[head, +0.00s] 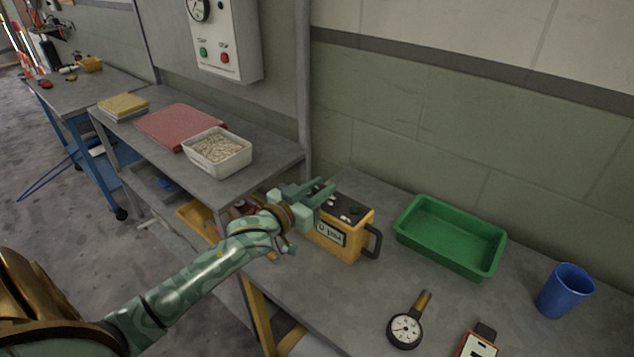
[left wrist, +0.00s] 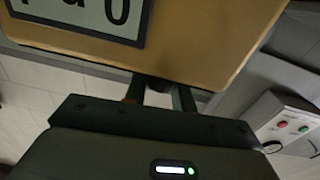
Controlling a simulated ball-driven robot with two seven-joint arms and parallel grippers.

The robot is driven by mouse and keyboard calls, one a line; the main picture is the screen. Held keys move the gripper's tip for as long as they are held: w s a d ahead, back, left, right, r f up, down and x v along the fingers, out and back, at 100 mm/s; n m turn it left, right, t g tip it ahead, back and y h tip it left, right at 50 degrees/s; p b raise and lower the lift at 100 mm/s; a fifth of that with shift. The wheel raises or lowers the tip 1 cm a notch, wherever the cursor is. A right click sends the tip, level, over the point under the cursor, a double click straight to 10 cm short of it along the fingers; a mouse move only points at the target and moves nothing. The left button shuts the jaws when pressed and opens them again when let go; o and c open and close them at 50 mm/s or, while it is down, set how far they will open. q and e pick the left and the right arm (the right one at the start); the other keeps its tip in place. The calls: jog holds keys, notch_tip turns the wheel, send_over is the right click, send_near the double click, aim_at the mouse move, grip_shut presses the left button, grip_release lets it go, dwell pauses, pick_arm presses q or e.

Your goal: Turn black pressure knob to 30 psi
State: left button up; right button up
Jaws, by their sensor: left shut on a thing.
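A yellow box-shaped unit (head: 345,232) with a black top, a display panel on its front and a black handle stands on the near workbench. Its front panel and yellow side also fill the top of the left wrist view (left wrist: 200,45). My left gripper (head: 318,190) is at the unit's left end, level with its top. It is shut on a part there, which seems to be the black pressure knob. The knob itself is hidden by the fingers and the unit. No pressure reading can be made out. My right gripper is not in view.
A round gauge (head: 405,331), an orange-and-white meter (head: 477,346), a green tray (head: 452,236) and a blue cup (head: 565,290) are on the same bench. A white bin (head: 217,152) and a red folder (head: 178,126) lie on the bench behind. A control box (head: 222,38) hangs above.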

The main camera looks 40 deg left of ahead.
pick_arm(q)
jog(key=shift+a+r+m+h, duration=0.15)
jog(key=shift+m+h, duration=0.35)
jog(key=shift+h, duration=0.3)
jog(key=shift+m+g+h, duration=0.4)
jog(key=shift+m+h, duration=0.3)
jog(key=shift+h, duration=0.3)
jog(key=shift+f+m+g+h+b, duration=0.2)
jog(key=shift+m+g+h+b, duration=0.4)
jog(key=shift+m+h+b, duration=0.5)
jog(key=shift+h, duration=0.4)
jog(key=o, duration=1)
jog(key=shift+d, duration=0.2)
jog(key=shift+c, duration=0.2)
